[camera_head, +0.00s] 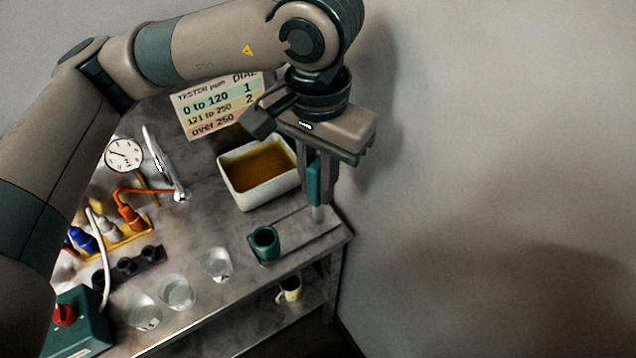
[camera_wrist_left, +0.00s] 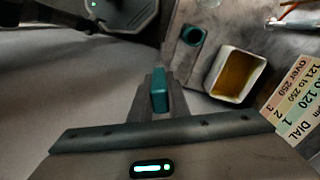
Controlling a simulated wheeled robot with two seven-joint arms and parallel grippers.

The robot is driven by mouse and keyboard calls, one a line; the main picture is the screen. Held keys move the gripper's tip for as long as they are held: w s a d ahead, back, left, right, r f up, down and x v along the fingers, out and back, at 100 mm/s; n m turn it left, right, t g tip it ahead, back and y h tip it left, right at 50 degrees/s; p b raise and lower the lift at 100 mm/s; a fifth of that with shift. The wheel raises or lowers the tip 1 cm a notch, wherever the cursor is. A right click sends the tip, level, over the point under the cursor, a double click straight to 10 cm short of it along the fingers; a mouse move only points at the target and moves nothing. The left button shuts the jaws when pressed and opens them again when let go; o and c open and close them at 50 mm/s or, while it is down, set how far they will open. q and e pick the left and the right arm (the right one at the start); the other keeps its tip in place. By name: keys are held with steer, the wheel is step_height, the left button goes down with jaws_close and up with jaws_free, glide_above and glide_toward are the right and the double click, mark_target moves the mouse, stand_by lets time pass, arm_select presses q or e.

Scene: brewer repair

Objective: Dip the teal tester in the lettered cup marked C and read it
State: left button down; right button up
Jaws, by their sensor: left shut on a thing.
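My left gripper (camera_head: 317,192) is shut on the teal tester (camera_head: 314,180), which hangs upright with its pale tip down, near the table's right end. The tester also shows between the fingers in the left wrist view (camera_wrist_left: 160,91). An open teal holder (camera_head: 264,244) stands to its left on a grey plate; it shows in the wrist view too (camera_wrist_left: 192,35). Three clear cups stand in a row along the front edge: right (camera_head: 217,264), middle (camera_head: 178,293) and left (camera_head: 145,312). Their letters are too small to read. The tester's readout is not visible. My right gripper is out of view.
A white tub (camera_head: 258,172) of amber liquid stands behind the holder. A chart (camera_head: 222,106) pairs tester ranges with dial numbers. A faucet, gauge (camera_head: 124,154), coloured plugs and a teal box with a red knob (camera_head: 64,315) fill the left. A mug (camera_head: 290,289) sits below.

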mark_target(313, 170)
arm_select(q)
steer(key=shift+r, duration=1.25)
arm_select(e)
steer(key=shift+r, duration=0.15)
arm_select(q)
steer(key=shift+w, duration=0.1)
